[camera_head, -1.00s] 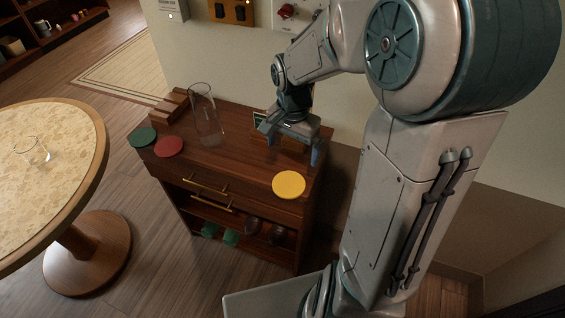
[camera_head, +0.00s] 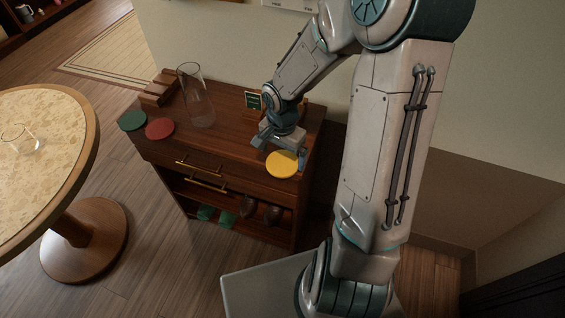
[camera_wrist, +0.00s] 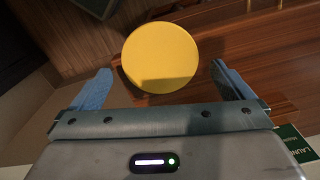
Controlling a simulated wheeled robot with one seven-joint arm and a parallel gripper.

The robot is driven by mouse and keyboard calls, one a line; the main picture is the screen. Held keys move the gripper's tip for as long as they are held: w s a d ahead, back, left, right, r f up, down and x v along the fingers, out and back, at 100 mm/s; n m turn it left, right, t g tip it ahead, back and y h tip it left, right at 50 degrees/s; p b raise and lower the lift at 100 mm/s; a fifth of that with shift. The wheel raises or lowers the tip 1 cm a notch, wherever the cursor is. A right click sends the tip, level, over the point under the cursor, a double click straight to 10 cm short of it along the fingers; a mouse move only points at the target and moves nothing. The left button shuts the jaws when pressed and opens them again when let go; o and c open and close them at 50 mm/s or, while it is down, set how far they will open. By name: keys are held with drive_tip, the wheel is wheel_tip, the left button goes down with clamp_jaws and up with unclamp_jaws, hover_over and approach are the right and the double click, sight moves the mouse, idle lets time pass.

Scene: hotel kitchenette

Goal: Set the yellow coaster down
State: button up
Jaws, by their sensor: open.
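The yellow coaster (camera_head: 283,165) lies flat on the right front part of the wooden cabinet top (camera_head: 225,140). In the wrist view the yellow coaster (camera_wrist: 160,57) sits centred ahead of the space between my two blue fingers. My gripper (camera_head: 280,148) is just behind the coaster in the head view, with one finger close to its right edge. The gripper (camera_wrist: 160,88) is open, its fingers spread wider than the coaster. I cannot tell the exact height of the fingertips above the top.
A green coaster (camera_head: 132,120) and a red coaster (camera_head: 159,128) lie at the cabinet's left. A glass carafe (camera_head: 196,97) stands behind them, and a small sign (camera_head: 253,101) stands at the back. A round table (camera_head: 60,180) with a glass is at the left.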

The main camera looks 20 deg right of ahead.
sight(283, 163)
drive_tip(key=shift+f, duration=1.2)
drive_tip(key=shift+f+b, duration=0.15)
drive_tip(key=shift+b, duration=0.15)
drive_tip(key=c, duration=0.9)
drive_tip(key=shift+r, duration=0.25)
